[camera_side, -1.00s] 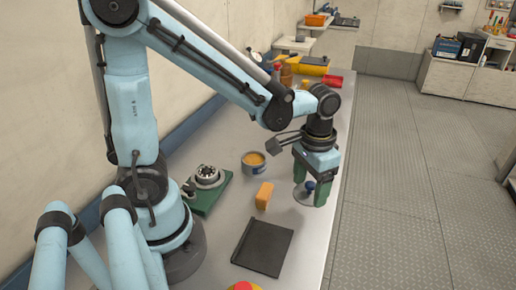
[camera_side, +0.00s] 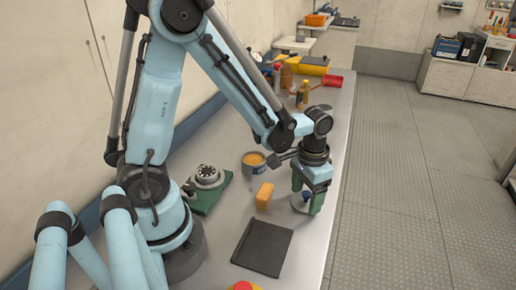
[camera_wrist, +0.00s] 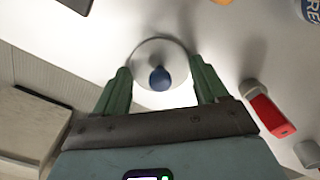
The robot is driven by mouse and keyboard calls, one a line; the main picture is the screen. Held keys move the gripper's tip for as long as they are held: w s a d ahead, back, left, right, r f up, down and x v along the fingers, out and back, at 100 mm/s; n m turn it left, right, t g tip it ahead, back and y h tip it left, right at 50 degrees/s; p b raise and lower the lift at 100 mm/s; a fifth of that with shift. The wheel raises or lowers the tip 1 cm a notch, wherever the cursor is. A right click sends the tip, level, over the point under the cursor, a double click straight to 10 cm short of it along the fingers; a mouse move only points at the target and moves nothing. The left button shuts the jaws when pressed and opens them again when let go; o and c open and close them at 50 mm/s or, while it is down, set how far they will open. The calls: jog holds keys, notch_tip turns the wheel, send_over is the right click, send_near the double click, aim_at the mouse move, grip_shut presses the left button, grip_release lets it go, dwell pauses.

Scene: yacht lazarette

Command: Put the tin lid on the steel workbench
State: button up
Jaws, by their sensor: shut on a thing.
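The tin lid (camera_side: 299,204) is a round pale metal disc with a blue knob. My gripper (camera_side: 306,200) points down and is shut on it near the right edge of the steel workbench (camera_side: 228,222). In the wrist view the lid (camera_wrist: 150,52) lies between the two green fingertips of my gripper (camera_wrist: 160,66), knob towards the camera. The lid is at or just above the bench top; I cannot tell whether it touches. The fingers hide part of its rim.
An orange block (camera_side: 264,196) and an open tin with orange contents (camera_side: 253,162) stand left of my gripper. A black mat (camera_side: 263,247) lies nearer the camera. A grey device (camera_side: 207,177) sits on a green base. Bottles and a red can (camera_side: 332,81) are further back.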

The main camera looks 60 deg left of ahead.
aim_at(307, 193)
jog(key=shift+f, duration=0.15)
jog(key=o, duration=1)
jog(key=shift+s+a+r+t, duration=0.1)
jog(key=shift+s+r+t, duration=0.85)
jog(key=shift+r, duration=1.35)
jog(key=shift+s+r+t, duration=0.35)
jog(key=shift+r+t, duration=1.1)
jog(key=shift+r, duration=0.8)
jog(key=shift+s+a+r+t, duration=0.1)
jog(key=shift+s+r+t, duration=0.85)
jog(key=shift+r, duration=1.35)
jog(key=shift+o, duration=0.3)
jog(key=shift+w+t, duration=0.25)
jog(key=shift+w, duration=0.1)
